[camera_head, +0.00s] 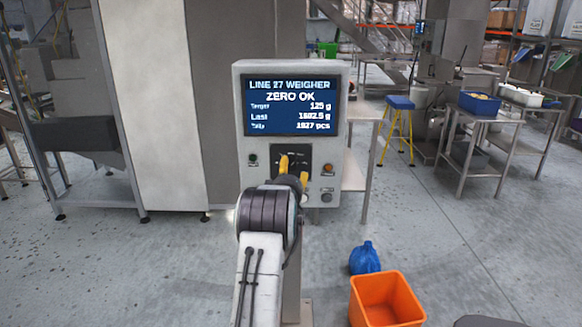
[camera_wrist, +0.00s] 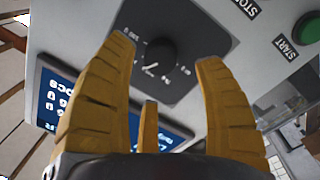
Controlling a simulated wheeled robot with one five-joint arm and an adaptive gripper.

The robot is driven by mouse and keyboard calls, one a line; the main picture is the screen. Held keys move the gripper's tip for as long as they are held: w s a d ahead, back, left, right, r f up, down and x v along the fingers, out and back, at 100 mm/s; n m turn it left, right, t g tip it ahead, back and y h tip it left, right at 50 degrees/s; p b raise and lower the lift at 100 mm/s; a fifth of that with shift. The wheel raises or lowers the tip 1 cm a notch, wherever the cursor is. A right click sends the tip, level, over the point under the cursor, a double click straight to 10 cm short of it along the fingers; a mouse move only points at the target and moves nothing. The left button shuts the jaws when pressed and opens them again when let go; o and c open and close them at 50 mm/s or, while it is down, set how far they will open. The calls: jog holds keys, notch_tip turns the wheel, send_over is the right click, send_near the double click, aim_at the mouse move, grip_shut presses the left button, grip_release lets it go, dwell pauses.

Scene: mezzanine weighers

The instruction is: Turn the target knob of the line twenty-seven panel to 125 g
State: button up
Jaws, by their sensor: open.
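The line 27 weigher panel (camera_head: 240,110) stands upright in front of me. Its screen (camera_head: 293,103) reads ZERO OK, target 125 g, last 1602.5 g. The round black target knob (camera_wrist: 160,57) sits on a dark dial plate (camera_wrist: 190,30); its white mark points to the lower left in the wrist view, where the dial shows rotated and its figures are too small to read surely. My gripper (camera_head: 294,171) is in front of the dial plate, hiding most of it in the head view. In the wrist view my yellow fingers (camera_wrist: 165,75) are open, spread on either side of the knob, apparently not touching it.
A green START button (camera_wrist: 307,27) and an orange-red button (camera_head: 327,168) flank the dial. A tall cabinet (camera_head: 155,100) stands at left.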

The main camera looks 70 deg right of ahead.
aim_at(291, 167)
jog(key=shift+p+x, duration=0.5)
jog(key=shift+x, duration=1.45)
jog(key=c, duration=1.2)
jog(key=m+b, duration=0.1)
jog(key=b, duration=0.2)
jog(key=shift+f+m, duration=0.3)
jog(key=shift+m, duration=0.1)
jog(key=shift+r+m+b, duration=0.2)
jog(key=shift+m+b, duration=0.4)
jog(key=shift+b, duration=0.05)
jog(key=o, duration=1.2)
